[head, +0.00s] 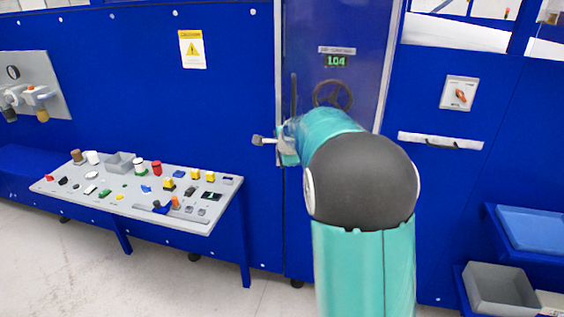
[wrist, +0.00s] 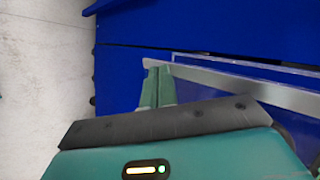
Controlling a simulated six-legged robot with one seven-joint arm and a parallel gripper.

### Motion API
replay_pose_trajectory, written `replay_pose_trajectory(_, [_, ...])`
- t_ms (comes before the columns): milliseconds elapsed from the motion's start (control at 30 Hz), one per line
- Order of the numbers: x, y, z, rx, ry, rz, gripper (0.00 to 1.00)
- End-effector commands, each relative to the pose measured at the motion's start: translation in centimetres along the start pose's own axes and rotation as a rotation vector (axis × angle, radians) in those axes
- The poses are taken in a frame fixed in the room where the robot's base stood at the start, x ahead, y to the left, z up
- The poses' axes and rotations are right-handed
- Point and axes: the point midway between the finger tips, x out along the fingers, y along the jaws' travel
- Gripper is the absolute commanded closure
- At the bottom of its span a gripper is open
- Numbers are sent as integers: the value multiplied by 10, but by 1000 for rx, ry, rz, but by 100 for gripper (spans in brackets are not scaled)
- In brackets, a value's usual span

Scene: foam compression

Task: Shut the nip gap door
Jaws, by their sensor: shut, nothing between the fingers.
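The nip gap door (head: 310,30) is a tall see-through panel with pale metal edges on the blue machine. I cannot tell whether the door is fully closed.
A grey-topped table (head: 100,195) with many small parts stands at the left. A blue tray (head: 535,228) and a grey bin (head: 500,290) sit at lower right.

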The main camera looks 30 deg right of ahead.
Motion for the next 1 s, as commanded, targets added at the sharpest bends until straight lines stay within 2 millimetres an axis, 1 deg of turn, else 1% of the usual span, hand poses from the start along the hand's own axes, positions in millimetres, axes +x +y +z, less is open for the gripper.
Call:
replay_pose_trajectory(33, [7, -5, 3, 7, 12, 1, 100])
replay_pose_trajectory(100, [14, -12, 1, 28, 34, 1, 100])
replay_pose_trajectory(333, [31, -28, -7, 86, 93, 0, 100])
replay_pose_trajectory(600, [36, -34, -11, 111, 117, 0, 100])
replay_pose_trajectory(1000, [36, -34, -10, 113, 118, 0, 100])
